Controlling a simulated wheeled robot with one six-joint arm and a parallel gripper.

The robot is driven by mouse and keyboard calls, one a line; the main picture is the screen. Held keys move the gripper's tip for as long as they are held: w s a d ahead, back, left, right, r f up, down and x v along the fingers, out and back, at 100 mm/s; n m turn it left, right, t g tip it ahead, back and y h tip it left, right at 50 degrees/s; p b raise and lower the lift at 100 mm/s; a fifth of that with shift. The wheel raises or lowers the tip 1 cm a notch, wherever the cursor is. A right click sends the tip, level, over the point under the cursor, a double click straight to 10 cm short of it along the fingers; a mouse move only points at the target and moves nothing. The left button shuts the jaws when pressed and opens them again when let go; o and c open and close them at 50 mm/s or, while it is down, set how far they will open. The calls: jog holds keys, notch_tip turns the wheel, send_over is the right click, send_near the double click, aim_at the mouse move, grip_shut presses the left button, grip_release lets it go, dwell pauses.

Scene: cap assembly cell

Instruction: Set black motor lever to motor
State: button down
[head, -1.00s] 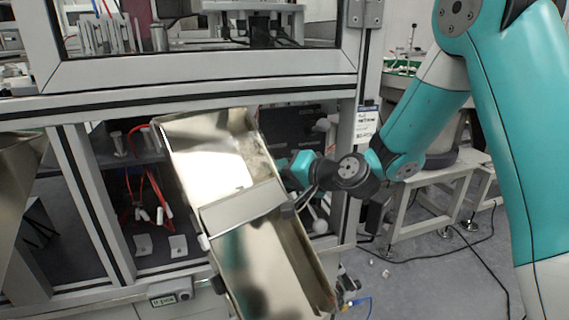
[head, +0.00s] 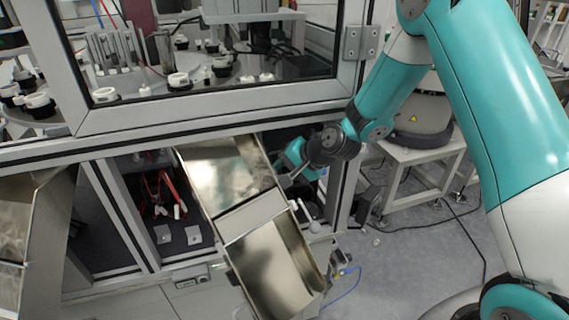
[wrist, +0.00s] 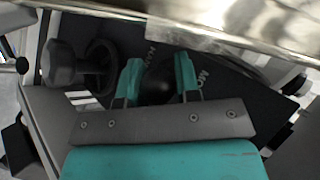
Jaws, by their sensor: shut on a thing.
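The black motor lever (wrist: 158,82) shows as a dark rounded knob between my two teal fingers in the wrist view. My gripper (wrist: 160,70) is shut on it, one finger on each side. Behind it is a dark panel (wrist: 225,78) with white lettering, partly legible as "MO" and "MAN". The lever's exact setting cannot be read. In the head view my gripper (head: 293,153) reaches in behind the upper right edge of the metal chute, and its fingertips and the lever are hidden there.
A shiny metal chute (head: 262,222) slants close in front of my gripper; its edge (wrist: 235,35) crosses the top of the wrist view. A second dark knob (wrist: 62,65) is left of my fingers. A frame post (head: 345,175) stands right of my wrist. Open floor (head: 420,260) lies to the right.

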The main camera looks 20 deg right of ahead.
jog(key=shift+r, duration=0.1)
jog(key=c, duration=0.9)
grip_release()
